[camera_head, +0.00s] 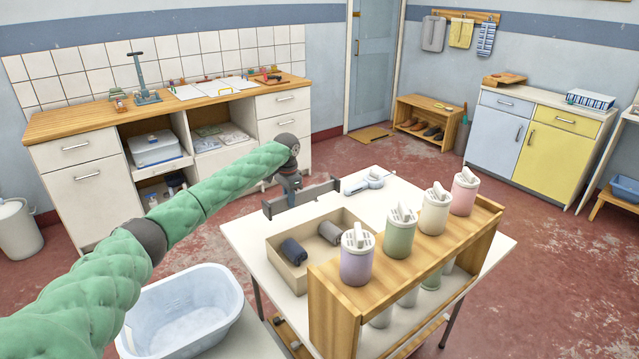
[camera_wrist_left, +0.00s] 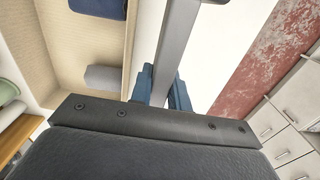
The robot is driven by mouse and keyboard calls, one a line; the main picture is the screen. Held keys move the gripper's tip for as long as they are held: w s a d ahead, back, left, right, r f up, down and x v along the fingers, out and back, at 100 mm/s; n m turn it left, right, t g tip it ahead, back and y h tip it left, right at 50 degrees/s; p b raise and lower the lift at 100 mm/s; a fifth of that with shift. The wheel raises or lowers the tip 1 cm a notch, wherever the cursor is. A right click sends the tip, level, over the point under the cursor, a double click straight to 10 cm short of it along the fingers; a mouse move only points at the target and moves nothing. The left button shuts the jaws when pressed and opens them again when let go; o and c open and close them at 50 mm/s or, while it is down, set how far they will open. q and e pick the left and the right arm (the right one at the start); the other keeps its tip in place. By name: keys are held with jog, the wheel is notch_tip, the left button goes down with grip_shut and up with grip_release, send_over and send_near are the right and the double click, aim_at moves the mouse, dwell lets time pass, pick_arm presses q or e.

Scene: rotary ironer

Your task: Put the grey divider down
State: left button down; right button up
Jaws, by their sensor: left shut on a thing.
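The grey divider (camera_head: 320,191) is a long flat bar. My left gripper (camera_head: 291,197) is shut on it near its middle, at the far left edge of the white table (camera_head: 398,205). In the left wrist view the divider (camera_wrist_left: 178,50) runs up from between the blue fingers of my left gripper (camera_wrist_left: 163,92). I cannot tell whether the divider touches the table. A beige open box (camera_head: 283,268) stands just in front of it, with a dark blue roll (camera_head: 293,252) and a grey roll (camera_head: 330,233) inside. My right gripper is not in view.
A wooden rack (camera_head: 408,258) with several pastel shaker bottles stands at the table's front right. A white and blue device (camera_head: 364,182) lies right of the divider. A pale blue tub (camera_head: 185,312) is at the lower left. Bare table shows right of the box.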

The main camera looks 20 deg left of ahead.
pick_arm(q)
jog(key=n, duration=0.3)
jog(key=s+d+r+n, duration=0.3)
jog(key=s+d, duration=0.1)
jog(key=d, duration=0.2)
jog(key=s+d+r+n, duration=0.2)
jog(key=s+d+n, duration=0.15)
jog(key=d, duration=0.35)
jog(key=s+d+f+m, duration=0.1)
jog(key=s+f, duration=0.1)
jog(key=s, duration=0.5)
jog(key=s+d+f, duration=0.1)
jog(key=s+f, duration=0.1)
jog(key=s, duration=0.5)
jog(key=shift+d+m, duration=0.3)
jog(key=shift+m, duration=0.05)
